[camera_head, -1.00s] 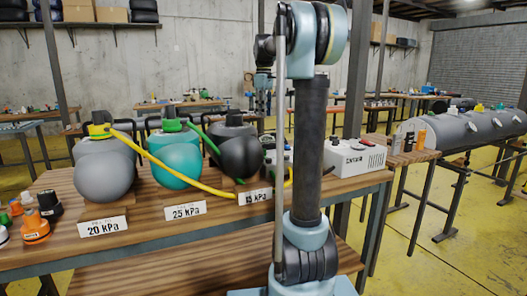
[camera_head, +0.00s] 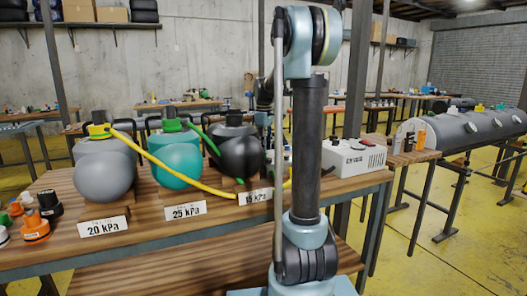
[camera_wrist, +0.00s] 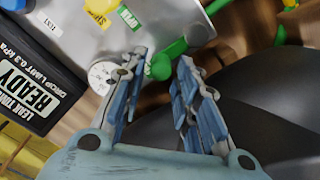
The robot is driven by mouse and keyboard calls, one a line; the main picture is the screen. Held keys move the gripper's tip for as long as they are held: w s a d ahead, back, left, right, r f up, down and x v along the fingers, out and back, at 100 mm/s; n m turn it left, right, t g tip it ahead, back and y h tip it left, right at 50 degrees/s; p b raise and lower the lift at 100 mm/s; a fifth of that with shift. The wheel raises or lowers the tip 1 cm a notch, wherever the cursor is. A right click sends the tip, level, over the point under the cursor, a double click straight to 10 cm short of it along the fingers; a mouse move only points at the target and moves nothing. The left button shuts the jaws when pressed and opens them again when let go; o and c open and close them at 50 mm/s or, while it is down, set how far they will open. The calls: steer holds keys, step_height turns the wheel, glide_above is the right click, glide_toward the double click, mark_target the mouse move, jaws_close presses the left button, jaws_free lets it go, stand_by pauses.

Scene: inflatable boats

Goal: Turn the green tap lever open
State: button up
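In the wrist view a green tap lever (camera_wrist: 174,50) lies just beyond my fingertips, with a rounded green end between them. It sits beside a grey metal panel (camera_wrist: 75,35) with a small white dial (camera_wrist: 103,74). My gripper (camera_wrist: 162,64) is open, one finger on each side of the green end. I cannot tell whether either finger touches it. In the head view my arm hides most of the gripper and the tap.
A black leak timer box reading READY (camera_wrist: 35,88) is left of my gripper. A dark rounded surface (camera_wrist: 270,100) lies close on the right. In the head view, grey (camera_head: 105,165), teal (camera_head: 175,160) and black (camera_head: 237,155) vessels and a yellow hose (camera_head: 190,180) crowd the bench.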

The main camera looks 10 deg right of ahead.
steer(key=shift+f, duration=0.95)
jaws_close()
